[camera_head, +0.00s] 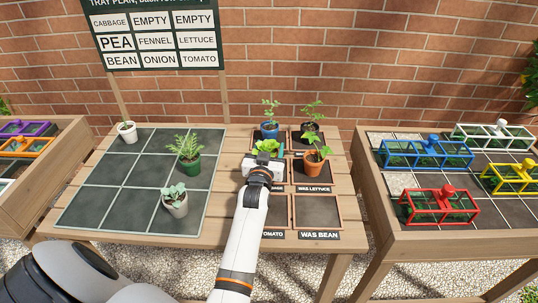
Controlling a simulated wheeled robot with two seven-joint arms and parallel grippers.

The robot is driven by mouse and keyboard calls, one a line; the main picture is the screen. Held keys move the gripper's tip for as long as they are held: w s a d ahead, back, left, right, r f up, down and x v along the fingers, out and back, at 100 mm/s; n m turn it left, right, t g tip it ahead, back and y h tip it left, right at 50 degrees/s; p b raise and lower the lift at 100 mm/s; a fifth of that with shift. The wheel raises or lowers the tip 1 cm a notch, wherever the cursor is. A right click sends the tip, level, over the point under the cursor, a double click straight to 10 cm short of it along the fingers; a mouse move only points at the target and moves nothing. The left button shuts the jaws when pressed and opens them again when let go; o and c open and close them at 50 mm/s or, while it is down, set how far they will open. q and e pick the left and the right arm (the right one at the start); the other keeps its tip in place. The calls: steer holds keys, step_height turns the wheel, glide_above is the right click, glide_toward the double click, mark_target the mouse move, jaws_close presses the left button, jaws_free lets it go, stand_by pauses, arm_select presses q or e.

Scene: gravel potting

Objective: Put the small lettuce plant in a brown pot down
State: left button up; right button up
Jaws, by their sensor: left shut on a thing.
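The small lettuce plant (267,146) shows as bright green leaves just beyond my left gripper (263,164). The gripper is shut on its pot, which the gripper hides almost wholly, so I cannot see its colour. It is over the left column of square mats, behind the front mat marked tomato. I cannot tell whether the pot touches the surface. The mat with the "was lettuce" label (314,188) lies to the right. The gridded dark tray (110,205) is to the left. My right gripper is not in view.
A blue pot (269,133), a black pot (310,134) and a terracotta pot (315,166) stand close around the gripper. The tray holds a white pot (127,134), a green pot (188,165) and a grey pot (175,207). A plan sign (155,41) stands behind. The front mats are empty.

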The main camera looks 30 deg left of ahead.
arm_select(q)
steer(key=shift+f, duration=0.8)
steer(key=shift+f, duration=0.2)
steer(key=o, duration=1)
steer(key=shift+o, duration=0.2)
steer(key=shift+r, duration=0.1)
